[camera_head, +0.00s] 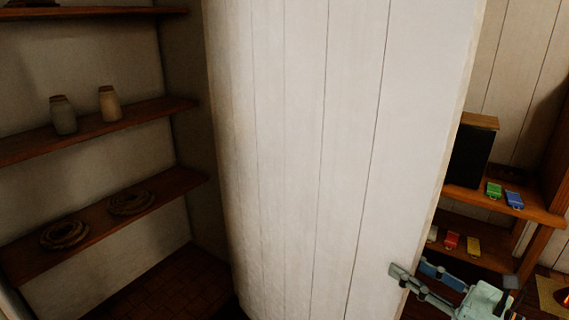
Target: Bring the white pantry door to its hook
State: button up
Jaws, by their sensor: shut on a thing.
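The white pantry door (300,150) is a tall planked panel that fills the middle of the view. It stands open, with the pantry's shelves showing to its left. My gripper (409,269) is at the low right part of the door, at its free edge. One finger lies over the near face and the other is by the edge, so the gripper is shut on the door. The far side of the door and part of the second finger are hidden. I cannot make out the hook.
Pantry shelves (100,130) at left hold two jars (109,103) and coiled things (65,235). At right, a wooden shelf (540,212) holds a dark box (471,155) and small coloured items (494,190), close behind my gripper. Tiled floor (165,285) shows at lower left.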

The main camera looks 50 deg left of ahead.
jog(key=s+a+m+t+p, duration=0.1)
jog(key=s+p, duration=0.4)
jog(key=s, duration=0.6)
jog(key=shift+a+t, duration=0.35)
jog(key=shift+t, duration=0.25)
jog(key=p, duration=0.2)
jog(key=s+p, duration=0.1)
jog(key=p, duration=0.2)
jog(key=s+p, duration=0.1)
jog(key=p, duration=0.1)
jog(key=shift+s+a+r+m, duration=0.15)
jog(key=shift+a+r+m, duration=0.15)
jog(key=shift+r+m, duration=0.1)
jog(key=shift+o, duration=0.2)
jog(key=s+a+t+p, duration=0.1)
jog(key=s+a+p, duration=0.1)
jog(key=s+p, duration=0.4)
jog(key=shift+s+a+f+m+t+h, duration=0.15)
jog(key=shift+s+m+t+h, duration=0.2)
jog(key=shift+s, duration=0.2)
jog(key=shift+s+a+f+t+p, duration=0.1)
jog(key=shift+s+t+p, duration=0.1)
jog(key=shift+s, duration=0.1)
jog(key=shift+s+a+f+t+p, duration=0.1)
jog(key=shift+s+p, duration=0.05)
jog(key=shift+s, duration=0.15)
